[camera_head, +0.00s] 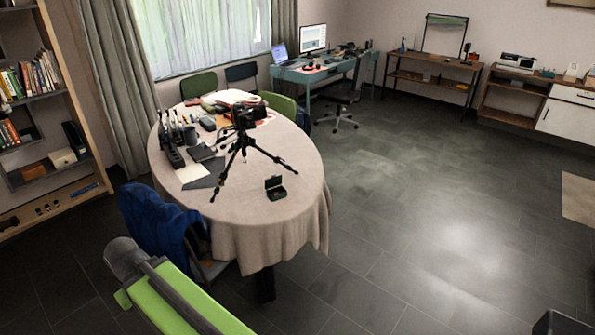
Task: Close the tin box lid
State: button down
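The small dark tin box (276,194) sits on the near right part of the oval table (290,215), close to the edge. Its lid (273,182) stands up, open, at the back of the box. Some small reddish detail shows inside, too small to make out. My gripper is not in view. A green and grey link that looks like part of my arm reaches in at the bottom left, well short of the box.
A black tripod with a camera (243,142) stands on the table left of and behind the box. Papers, a dark folder and several small items crowd the table's left side. A chair with a blue jacket (160,225) stands at the near left.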

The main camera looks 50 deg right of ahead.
aim_at(274, 180)
jog(key=z, duration=0.15)
jog(key=i, duration=1)
jog(key=u, duration=0.1)
